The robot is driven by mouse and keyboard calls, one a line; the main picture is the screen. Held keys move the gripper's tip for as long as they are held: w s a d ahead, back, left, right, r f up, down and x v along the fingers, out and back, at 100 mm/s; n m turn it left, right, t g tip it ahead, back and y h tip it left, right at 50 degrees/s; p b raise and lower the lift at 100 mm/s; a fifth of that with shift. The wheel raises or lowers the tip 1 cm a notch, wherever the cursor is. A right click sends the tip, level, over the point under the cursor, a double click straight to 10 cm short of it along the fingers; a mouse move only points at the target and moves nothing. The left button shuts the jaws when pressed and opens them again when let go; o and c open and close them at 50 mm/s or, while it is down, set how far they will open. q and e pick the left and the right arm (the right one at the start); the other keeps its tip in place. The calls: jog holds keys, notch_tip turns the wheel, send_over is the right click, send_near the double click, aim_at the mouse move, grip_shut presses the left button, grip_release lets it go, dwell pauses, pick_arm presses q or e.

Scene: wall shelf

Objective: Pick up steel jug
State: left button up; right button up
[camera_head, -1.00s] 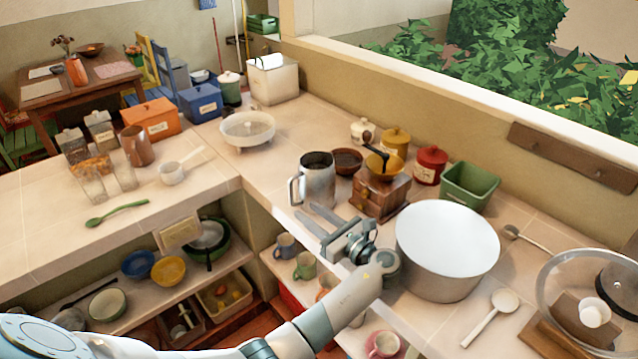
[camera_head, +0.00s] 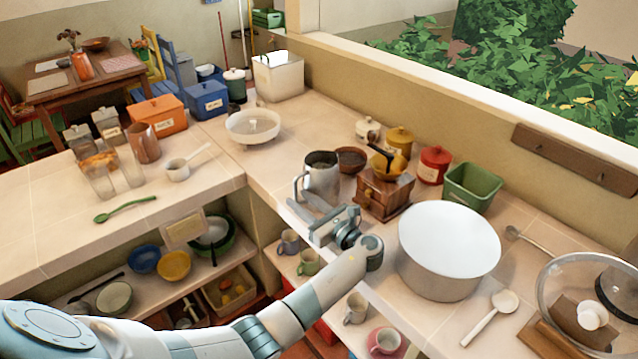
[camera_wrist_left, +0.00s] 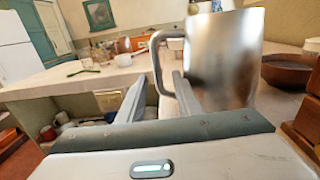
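The steel jug (camera_head: 321,176) stands upright on the counter, its handle on the left side toward my left gripper. My left gripper (camera_head: 306,210) is open, its two fingers pointing at the jug's handle side. In the left wrist view the jug (camera_wrist_left: 222,58) fills the right of the picture. Its handle (camera_wrist_left: 158,60) curves down just ahead of the gripper (camera_wrist_left: 158,100), near the right finger. Whether a finger touches the handle I cannot tell. My right gripper is in neither view.
A wooden coffee grinder (camera_head: 384,192) and a brown bowl (camera_head: 351,159) stand close to the jug's right. A large white pot (camera_head: 447,255) stands right of my left wrist. The counter (camera_head: 262,178) left of the jug is clear. Mugs (camera_head: 308,262) sit on the shelf below.

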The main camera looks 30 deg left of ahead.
pick_arm(q)
jog(key=shift+w+a, duration=0.25)
jog(key=shift+a, duration=0.35)
jog(key=shift+w+a+r+p, duration=0.15)
jog(key=shift+a+p, duration=0.35)
jog(key=shift+a, duration=0.05)
jog(key=p+x, duration=0.1)
jog(key=x, duration=0.2)
jog(key=shift+a, duration=0.1)
jog(key=shift+w+a+p, duration=0.15)
jog(key=shift+a+p, duration=0.15)
jog(key=shift+a, duration=0.15)
grip_shut()
